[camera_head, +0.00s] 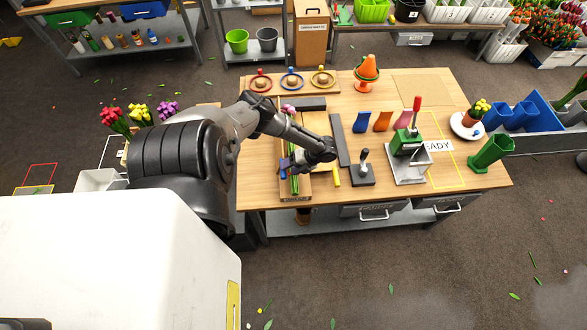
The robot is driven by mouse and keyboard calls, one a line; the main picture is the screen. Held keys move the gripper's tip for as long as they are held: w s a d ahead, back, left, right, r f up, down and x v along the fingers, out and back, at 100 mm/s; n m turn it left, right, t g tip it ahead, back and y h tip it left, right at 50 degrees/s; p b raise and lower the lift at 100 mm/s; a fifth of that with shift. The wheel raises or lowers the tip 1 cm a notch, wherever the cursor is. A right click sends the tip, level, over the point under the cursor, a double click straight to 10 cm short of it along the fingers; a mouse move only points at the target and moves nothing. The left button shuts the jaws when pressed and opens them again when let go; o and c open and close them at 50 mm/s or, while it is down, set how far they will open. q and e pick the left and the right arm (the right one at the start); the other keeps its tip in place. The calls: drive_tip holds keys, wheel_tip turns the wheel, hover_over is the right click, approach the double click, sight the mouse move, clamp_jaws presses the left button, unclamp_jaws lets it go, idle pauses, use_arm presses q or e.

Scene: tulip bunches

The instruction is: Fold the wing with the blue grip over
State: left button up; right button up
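My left arm reaches in from the left, and my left gripper (294,166) is low over a wooden wrapping board (296,198) at the table's left. A small blue piece, which looks like the blue grip (284,162), shows right at the gripper's fingers. I cannot tell whether the fingers are closed on it. Green stems (294,185) with a pink bloom (289,109) lie along the board, partly hidden by my arm. A yellow grip (336,177) is at the board's right side. The wing belonging to the blue grip is mostly hidden. My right gripper is not in view.
A dark grey strip (341,140) stands right of the board. Further right are a small black-handled press (362,172), a green tool with a red handle (408,140) and a yellow-outlined area (446,180). Ribbon rings (291,80) sit at the back.

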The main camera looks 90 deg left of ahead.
use_arm(q)
drive_tip(key=b+v, duration=0.2)
drive_tip(key=v, duration=1)
drive_tip(key=shift+w, duration=0.1)
